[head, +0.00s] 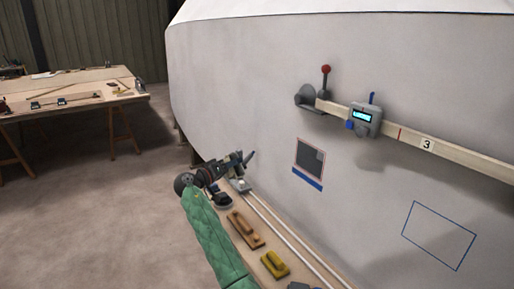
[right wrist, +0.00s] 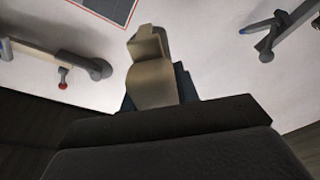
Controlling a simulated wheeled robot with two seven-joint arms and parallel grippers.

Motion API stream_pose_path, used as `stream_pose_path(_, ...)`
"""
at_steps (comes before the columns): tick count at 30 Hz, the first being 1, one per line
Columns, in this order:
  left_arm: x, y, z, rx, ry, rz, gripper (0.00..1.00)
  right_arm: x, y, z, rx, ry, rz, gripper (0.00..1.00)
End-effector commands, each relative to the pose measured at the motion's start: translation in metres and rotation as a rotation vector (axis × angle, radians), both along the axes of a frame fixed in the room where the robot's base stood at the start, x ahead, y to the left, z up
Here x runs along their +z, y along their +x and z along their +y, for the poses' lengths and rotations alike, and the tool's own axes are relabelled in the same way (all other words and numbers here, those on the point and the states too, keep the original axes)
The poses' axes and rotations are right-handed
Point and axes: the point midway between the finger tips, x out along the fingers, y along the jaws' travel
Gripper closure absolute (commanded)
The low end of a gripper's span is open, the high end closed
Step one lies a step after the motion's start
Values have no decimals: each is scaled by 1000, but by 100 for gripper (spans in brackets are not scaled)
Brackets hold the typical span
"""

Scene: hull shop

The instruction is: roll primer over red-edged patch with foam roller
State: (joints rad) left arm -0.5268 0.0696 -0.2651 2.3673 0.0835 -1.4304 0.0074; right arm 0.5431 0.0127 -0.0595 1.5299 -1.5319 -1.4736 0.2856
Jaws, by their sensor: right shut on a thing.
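The red-edged patch (head: 309,160) is a dark grey square with a lighter grey area at its right side, on the pale hull. Its corner also shows at the top of the right wrist view (right wrist: 108,8). My right gripper (head: 236,165), on the green-sleeved arm, is left of and apart from the patch, above the near plank. It is shut on a tan tool (right wrist: 152,75) that stands out from the jaws. I cannot tell for certain that this is the foam roller. My left gripper is not in view.
A blue strip (head: 307,180) lies under the patch; a blue outline (head: 438,236) is lower right. A batten (head: 460,155) with a red-knobbed clamp (head: 325,72) and gauge (head: 366,119) crosses above. A wooden-handled block (head: 244,230) and a yellow block (head: 274,264) lie on the plank.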

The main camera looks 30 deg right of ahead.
Motion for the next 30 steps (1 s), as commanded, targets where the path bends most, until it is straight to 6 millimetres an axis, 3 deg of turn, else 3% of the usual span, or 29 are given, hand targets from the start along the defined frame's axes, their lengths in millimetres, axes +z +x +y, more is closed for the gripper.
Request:
stream_pose_path(1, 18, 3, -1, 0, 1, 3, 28, 11, -4, -4, -6, -2, 10, 96)
stream_pose_path(3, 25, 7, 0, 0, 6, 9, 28, 11, -8, -7, -13, -3, 22, 96)
stream_pose_path(12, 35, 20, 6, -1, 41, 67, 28, 14, -31, -20, -43, -4, 67, 96)
stream_pose_path(20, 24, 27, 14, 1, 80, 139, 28, 17, -55, -35, -76, -4, 107, 96)
stream_pose_path(30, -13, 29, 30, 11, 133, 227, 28, 25, -91, -57, -114, -2, 161, 96)
